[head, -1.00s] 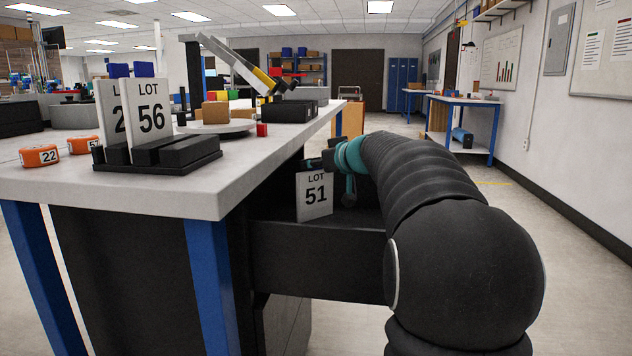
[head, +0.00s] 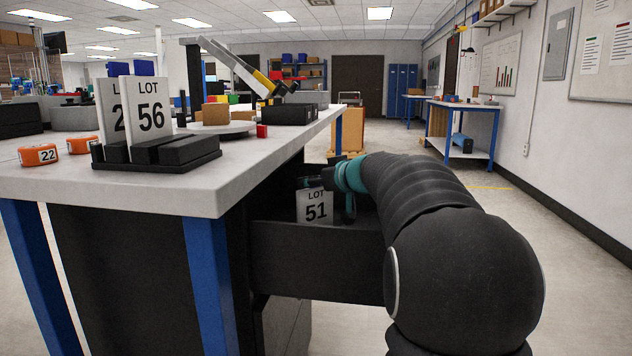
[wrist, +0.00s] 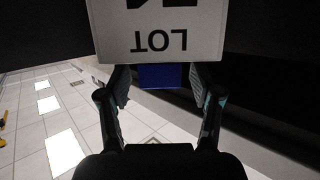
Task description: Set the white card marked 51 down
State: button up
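The white card marked 51 (head: 315,207) stands roughly upright in the open dark drawer (head: 320,262) under the bench; the drawer front hides its lower edge. My gripper (head: 318,181) is right at its top edge, partly hidden by my arm. In the wrist view the card (wrist: 160,25) shows upside down at the top. Its blue tab (wrist: 160,75) sits between the two fingers of my gripper (wrist: 160,80). I cannot tell whether the fingers press on the tab. Whether the card rests on the drawer floor is hidden.
The white benchtop (head: 75,188) is above and left of the drawer. On it a black rack (head: 155,162) holds a card marked 56 (head: 150,105) and another card. The floor at right is clear.

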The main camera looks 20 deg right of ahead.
jog(key=shift+r, duration=0.15)
jog(key=shift+r+p, duration=0.15)
jog(key=shift+p, duration=0.25)
jog(key=b+v, duration=0.1)
jog(key=v, duration=1.1)
